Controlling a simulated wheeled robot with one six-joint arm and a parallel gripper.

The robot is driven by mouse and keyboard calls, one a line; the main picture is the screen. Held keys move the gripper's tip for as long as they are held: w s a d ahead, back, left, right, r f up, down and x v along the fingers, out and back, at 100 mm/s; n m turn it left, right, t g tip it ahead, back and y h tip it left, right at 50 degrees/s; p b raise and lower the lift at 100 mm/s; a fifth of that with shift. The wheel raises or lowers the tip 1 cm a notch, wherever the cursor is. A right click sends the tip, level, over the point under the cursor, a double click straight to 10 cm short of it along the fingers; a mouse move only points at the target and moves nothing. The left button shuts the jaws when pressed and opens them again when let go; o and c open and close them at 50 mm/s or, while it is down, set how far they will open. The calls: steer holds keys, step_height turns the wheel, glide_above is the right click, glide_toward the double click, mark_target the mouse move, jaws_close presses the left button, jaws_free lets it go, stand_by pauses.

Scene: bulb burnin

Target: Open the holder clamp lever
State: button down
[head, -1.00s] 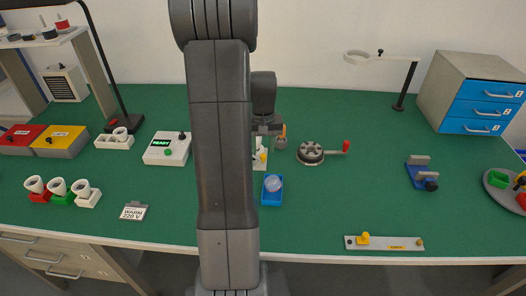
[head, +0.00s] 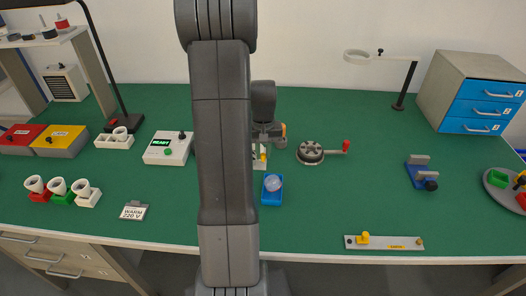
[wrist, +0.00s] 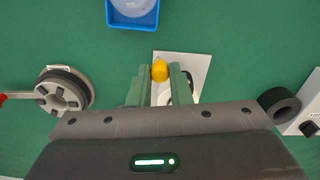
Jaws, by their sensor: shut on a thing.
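The holder's white base plate (wrist: 196,66) lies on the green bench, and its yellow lever knob (wrist: 160,71) shows in the wrist view. My gripper (wrist: 161,76) is shut on the knob, one finger on each side of it. In the head view, the base plate (head: 260,165) and yellow lever (head: 263,157) show just right of my arm, with my gripper (head: 263,148) over them. My arm and gripper hide much of the holder, so I cannot tell the lever's angle.
A blue tray (head: 272,200) with a clear bulb (head: 273,183) stands just in front of the holder. A round grey device (head: 310,152) with a red-ended crank is to the right. A white READY box (head: 167,148) is to the left. A dark ring-shaped part (wrist: 279,105) is beside my gripper.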

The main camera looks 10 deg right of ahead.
steer(key=n, duration=0.1)
steer(key=w+d+n, duration=0.1)
steer(key=n, duration=0.1)
steer(key=shift+w+d+n, duration=0.15)
steer(key=shift+w+n, duration=0.2)
steer(key=shift+n, duration=0.7)
steer(key=shift+w+d+n, duration=0.1)
steer(key=shift+w+n, duration=0.2)
steer(key=shift+n, duration=0.75)
steer(key=c, duration=1.3)
jaws_free()
step_height(320, 180, up, 14)
steer(key=shift+f+b, duration=0.1)
steer(key=shift+b, duration=0.3)
